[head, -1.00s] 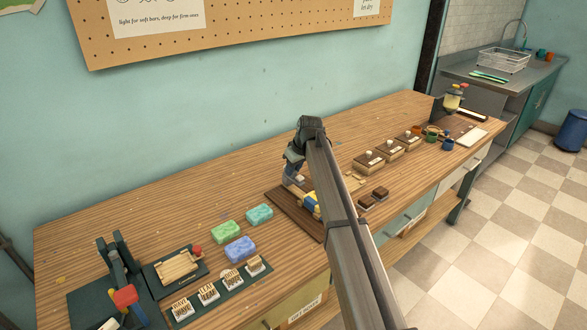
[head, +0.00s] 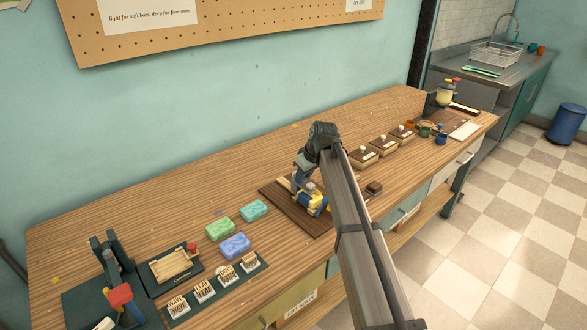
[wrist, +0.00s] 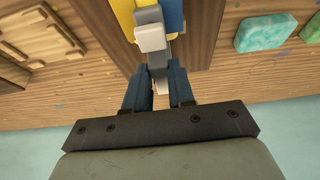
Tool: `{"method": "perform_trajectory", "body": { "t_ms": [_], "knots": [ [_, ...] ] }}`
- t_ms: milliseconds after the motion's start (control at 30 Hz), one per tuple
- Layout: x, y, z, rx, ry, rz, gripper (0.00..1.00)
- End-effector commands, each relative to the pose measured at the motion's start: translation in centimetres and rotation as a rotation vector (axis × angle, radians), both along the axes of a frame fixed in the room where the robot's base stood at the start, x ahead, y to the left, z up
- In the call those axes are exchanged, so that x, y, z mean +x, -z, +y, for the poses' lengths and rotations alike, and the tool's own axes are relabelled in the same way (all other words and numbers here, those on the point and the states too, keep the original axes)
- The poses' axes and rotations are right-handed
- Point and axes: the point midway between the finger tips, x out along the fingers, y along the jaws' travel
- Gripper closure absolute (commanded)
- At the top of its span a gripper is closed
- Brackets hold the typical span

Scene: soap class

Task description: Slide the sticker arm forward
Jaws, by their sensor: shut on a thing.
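The sticker arm is a small yellow and blue piece (head: 316,205) with a grey bar, on a dark brown board (head: 284,209) in the middle of the bench. My gripper (head: 304,180) is over the board, fingers pointing down, right behind the yellow and blue piece. In the wrist view my blue fingers (wrist: 159,88) are closed around the sticker arm's grey bar (wrist: 157,62). A pale block (wrist: 151,38) sits on that bar, with yellow and blue parts beyond it. My arm hides part of the board's right side in the head view.
Teal (head: 254,210), green (head: 219,228) and blue (head: 235,246) soaps lie left of the board. A stamp rack (head: 212,291) and a press (head: 118,285) stand farther left. Wooden blocks (head: 383,147) and cups (head: 441,138) line the right. The back left of the bench is clear.

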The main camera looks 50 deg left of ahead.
Motion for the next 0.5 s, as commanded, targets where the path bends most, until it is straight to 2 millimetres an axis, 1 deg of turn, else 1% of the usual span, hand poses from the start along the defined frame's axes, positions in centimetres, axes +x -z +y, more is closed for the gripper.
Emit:
{"method": "perform_trajectory", "body": {
  "t_ms": [33, 267, 300, 500],
  "knots": [
    [-0.04, 0.0, -0.52, -0.003, 0.0, -0.001, 1.0],
    [0.04, 0.02, -0.59, -0.007, 0.0, 0.001, 1.0],
    [0.03, 0.03, -0.62, -0.008, 0.0, 0.001, 0.76],
    [0.01, 0.02, -0.51, -0.006, 0.0, 0.001, 0.57]
  ]
}}
